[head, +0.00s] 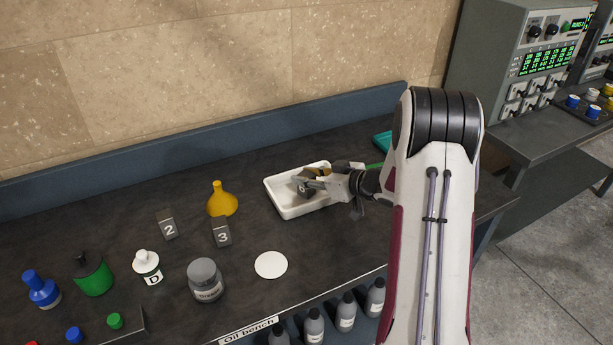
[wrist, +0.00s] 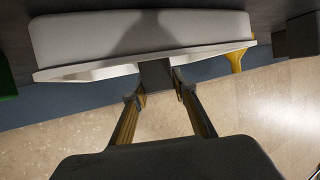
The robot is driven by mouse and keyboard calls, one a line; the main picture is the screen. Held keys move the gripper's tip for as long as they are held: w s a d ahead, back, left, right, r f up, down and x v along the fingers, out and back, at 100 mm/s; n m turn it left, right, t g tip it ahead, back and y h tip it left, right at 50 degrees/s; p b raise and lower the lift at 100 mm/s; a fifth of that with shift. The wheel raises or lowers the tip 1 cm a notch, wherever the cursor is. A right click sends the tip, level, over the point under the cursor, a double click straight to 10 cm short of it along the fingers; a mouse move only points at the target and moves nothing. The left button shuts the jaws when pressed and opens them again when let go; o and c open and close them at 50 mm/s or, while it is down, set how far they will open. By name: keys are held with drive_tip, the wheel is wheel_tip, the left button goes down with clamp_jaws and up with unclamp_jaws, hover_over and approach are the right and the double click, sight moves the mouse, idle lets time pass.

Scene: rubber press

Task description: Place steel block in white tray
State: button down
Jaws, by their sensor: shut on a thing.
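The white tray (head: 283,207) stands on the dark bench, left of my arm. Its pale wall fills the top of the wrist view (wrist: 80,38). My gripper (head: 311,181) reaches in from the right and is over the tray. It is shut on the dark grey steel block (wrist: 156,75), which sits between the two fingertips (wrist: 157,88). In the head view the fingers partly hide the block, and I cannot tell whether it touches the tray floor.
Steel blocks marked 2 (head: 166,224) and 3 (head: 221,233) and a yellow funnel (head: 222,201) stand left of the tray. A white disc (head: 271,265), a grey jar (head: 205,280) and several bottles are nearer the front. A teal tray (head: 382,141) lies behind my arm.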

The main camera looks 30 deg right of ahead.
drive_tip(key=c, duration=1.4)
unclamp_jaws()
drive_tip(key=shift+s+r, duration=0.1)
drive_tip(key=shift+v, duration=5.9)
drive_tip(key=shift+r, duration=0.1)
